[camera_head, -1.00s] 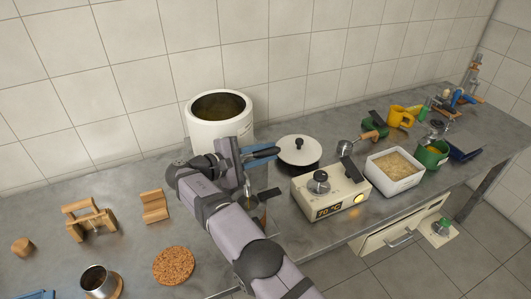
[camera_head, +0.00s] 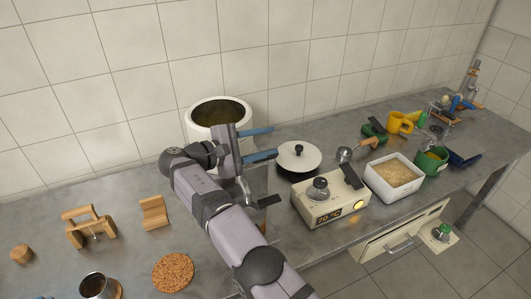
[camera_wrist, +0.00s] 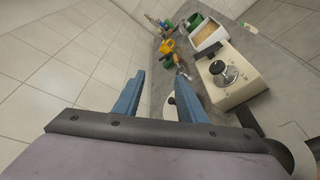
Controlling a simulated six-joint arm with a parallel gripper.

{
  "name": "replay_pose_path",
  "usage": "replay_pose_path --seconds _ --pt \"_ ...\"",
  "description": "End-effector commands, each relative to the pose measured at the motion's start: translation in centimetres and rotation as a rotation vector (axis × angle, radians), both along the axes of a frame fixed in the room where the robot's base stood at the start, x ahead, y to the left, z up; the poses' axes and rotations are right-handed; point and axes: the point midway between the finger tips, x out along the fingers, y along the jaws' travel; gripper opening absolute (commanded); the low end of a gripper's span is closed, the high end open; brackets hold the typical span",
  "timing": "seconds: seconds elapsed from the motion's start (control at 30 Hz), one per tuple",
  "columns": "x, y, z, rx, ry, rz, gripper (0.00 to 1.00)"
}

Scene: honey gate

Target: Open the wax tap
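The white wax pot (camera_head: 205,130) stands at the back of the counter with yellowish-brown contents, partly behind my arm. A metal spout-like piece (camera_head: 246,188) and a dark flat lever (camera_head: 270,201), which look like the tap, show just right of my arm; their joint to the pot is hidden. My gripper (camera_head: 273,141) is beside the pot's right side, its blue fingers pointing right, one above the other. They are apart with nothing between them, above and behind the lever. The wrist view also shows the fingers (camera_wrist: 160,78) spread and empty.
A white-lidded dark pan (camera_head: 299,156) stands just right of my fingers. A cream heater (camera_head: 330,205) reading 70 °C and a white tub (camera_head: 393,178) stand further right. A cork mat (camera_head: 173,271) and wooden stands (camera_head: 88,228) are at left. Bare counter lies between them.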

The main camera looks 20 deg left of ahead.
Motion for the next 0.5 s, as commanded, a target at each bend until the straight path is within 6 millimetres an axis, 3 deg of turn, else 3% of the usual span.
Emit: replay_pose_path --seconds 0.03,0.13,0.5 --pt "0.0 0.0 1.4 -0.002 0.002 0.000 0.38" --pt "0.0 0.0 2.5 -0.003 0.004 0.000 0.38" --pt "0.0 0.0 3.9 -0.005 0.007 -0.001 0.38"
